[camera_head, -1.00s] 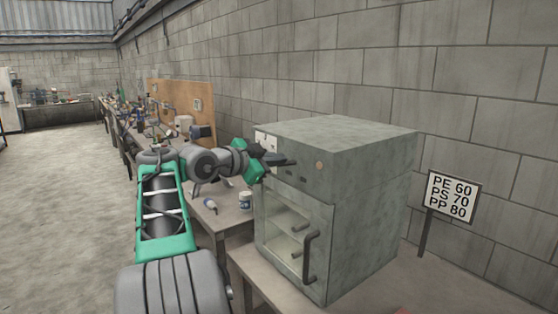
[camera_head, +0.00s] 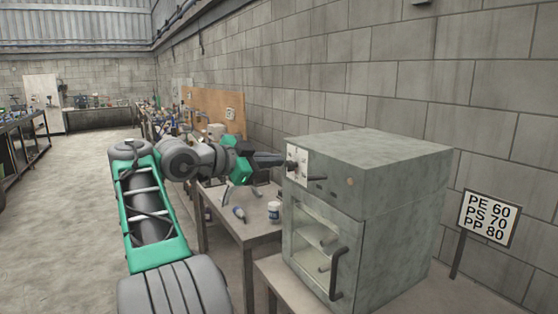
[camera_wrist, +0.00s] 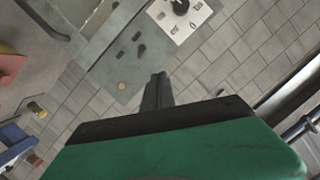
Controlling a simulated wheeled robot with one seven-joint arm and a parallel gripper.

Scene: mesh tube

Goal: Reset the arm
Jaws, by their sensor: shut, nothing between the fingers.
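My arm reaches out in the head view and ends in my gripper (camera_head: 283,160), which also shows in the wrist view (camera_wrist: 158,78). Its fingers are together with nothing between them. The gripper is in front of the upper left front of a grey metal oven (camera_head: 400,165), by a white control panel (camera_head: 297,165). In the head view I cannot tell whether the tips touch it. In the wrist view the panel with its black dial (camera_wrist: 180,8) lies beyond the fingertips, and the fingers look apart from it.
The oven has a glass door with a dark handle (camera_head: 337,274). A sign (camera_head: 487,217) reading PE 60, PS 70, PP 80 stands at right. The floor (camera_head: 75,220) at left is open.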

